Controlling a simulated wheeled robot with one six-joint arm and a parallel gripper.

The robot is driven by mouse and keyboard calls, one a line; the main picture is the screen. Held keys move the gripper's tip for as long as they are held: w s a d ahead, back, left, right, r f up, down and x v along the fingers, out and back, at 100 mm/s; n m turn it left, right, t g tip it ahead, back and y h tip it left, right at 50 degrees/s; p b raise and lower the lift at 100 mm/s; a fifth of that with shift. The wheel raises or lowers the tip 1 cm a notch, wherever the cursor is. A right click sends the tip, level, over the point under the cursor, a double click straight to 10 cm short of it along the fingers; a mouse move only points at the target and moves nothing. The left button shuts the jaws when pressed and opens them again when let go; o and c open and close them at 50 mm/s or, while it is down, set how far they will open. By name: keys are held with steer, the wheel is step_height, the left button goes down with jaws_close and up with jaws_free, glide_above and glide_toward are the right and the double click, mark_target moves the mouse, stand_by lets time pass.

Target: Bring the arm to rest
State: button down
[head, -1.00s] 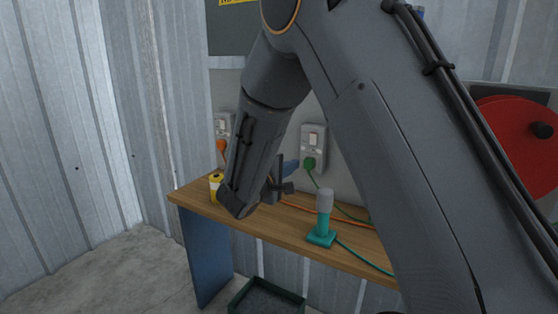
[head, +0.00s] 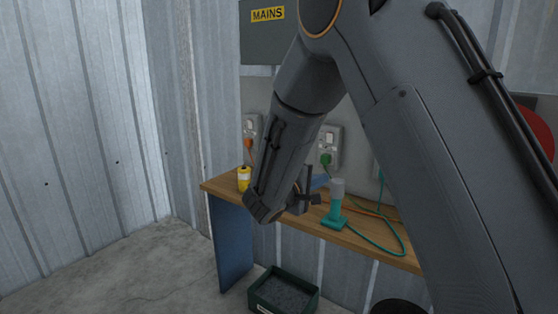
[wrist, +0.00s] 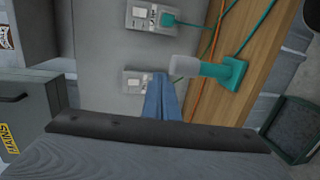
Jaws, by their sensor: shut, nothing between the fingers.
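My arm bends down across the right and middle of the head view. My gripper (head: 308,197) is at its lower end, small and dark, in front of the wooden bench (head: 355,240) and just left of the teal stand-like tool with a grey top (head: 335,206). The fingers look closed and hold nothing. The teal tool also shows in the wrist view (wrist: 225,72), apart from the bar, beside a blue item (wrist: 163,97).
Wall sockets (head: 329,145) with cables are behind the bench. A green crate (head: 285,291) sits on the floor below. A red round thing (head: 540,135) is partly hidden at right. The floor at left is clear.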

steer(key=s+d+f+m+g+y+p, duration=0.1)
steer(key=s+d+f+m+g, duration=0.15)
steer(key=s+d+g, duration=0.4)
steer(key=s+d+f+m+g+p, duration=0.1)
steer(key=s+d+f+m+g, duration=0.2)
steer(key=s+d, duration=0.65)
steer(key=s+a+f+m+g+y+p, duration=0.1)
steer(key=s+a+y, duration=0.3)
steer(key=s, duration=0.6)
steer(key=s+a+m+g+y+p, duration=0.1)
steer(key=s+a+m+y, duration=0.3)
steer(key=s, duration=0.6)
steer(key=shift+s+a+f+g+y, duration=0.35)
steer(key=shift+a+g+y, duration=0.1)
steer(key=shift+g+y, duration=0.25)
